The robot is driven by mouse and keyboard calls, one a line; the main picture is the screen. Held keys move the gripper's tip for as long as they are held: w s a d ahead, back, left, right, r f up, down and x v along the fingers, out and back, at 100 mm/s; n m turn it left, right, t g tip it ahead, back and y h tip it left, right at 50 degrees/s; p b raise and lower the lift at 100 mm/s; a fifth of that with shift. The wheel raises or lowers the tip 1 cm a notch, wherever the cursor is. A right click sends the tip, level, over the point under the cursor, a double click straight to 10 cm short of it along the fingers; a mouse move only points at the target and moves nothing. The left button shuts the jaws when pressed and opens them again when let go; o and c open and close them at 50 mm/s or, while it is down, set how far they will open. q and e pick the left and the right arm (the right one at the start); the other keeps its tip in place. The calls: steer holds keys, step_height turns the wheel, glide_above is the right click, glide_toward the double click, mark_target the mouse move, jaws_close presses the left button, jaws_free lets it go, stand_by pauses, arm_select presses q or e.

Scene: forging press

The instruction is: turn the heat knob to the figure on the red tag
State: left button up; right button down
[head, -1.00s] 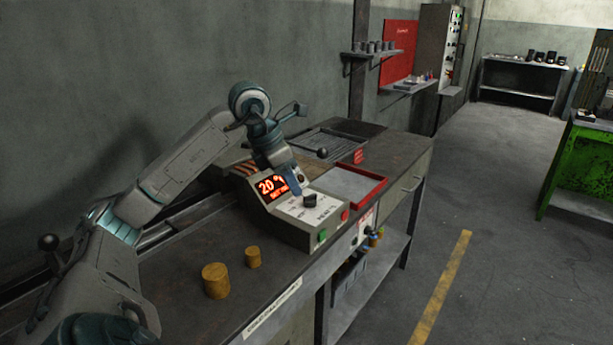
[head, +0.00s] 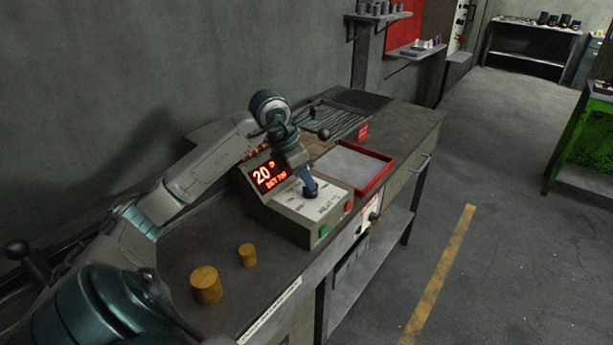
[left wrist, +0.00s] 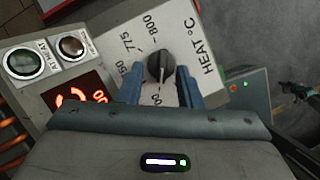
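The heat knob (left wrist: 160,66) is black and sits on a pale dial plate (left wrist: 180,35) marked "HEAT °C", with 775 and 800 legible. Its pointer setting is hard to read. My left gripper (left wrist: 158,86) is open, one blue finger on each side of the knob, with a visible gap to it. In the head view the left gripper (head: 309,188) points down at the control box (head: 290,222) and mostly hides the knob. A red tag (head: 363,131) is by the rack; its figure is too small to read. My right gripper is out of view.
The box's display (head: 268,176) glows red and reads 20°. Green (head: 323,230) and red (head: 348,206) buttons are on its front. A red-rimmed tray (head: 384,178) lies behind the box. Two brass cylinders (head: 206,285) (head: 247,255) stand on the bench in front.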

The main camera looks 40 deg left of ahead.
arm_select(q)
steer(key=shift+d+f, duration=0.25)
steer(key=shift+f, duration=0.15)
steer(key=shift+w+f, duration=0.15)
steer(key=shift+a, duration=0.1)
jaws_close()
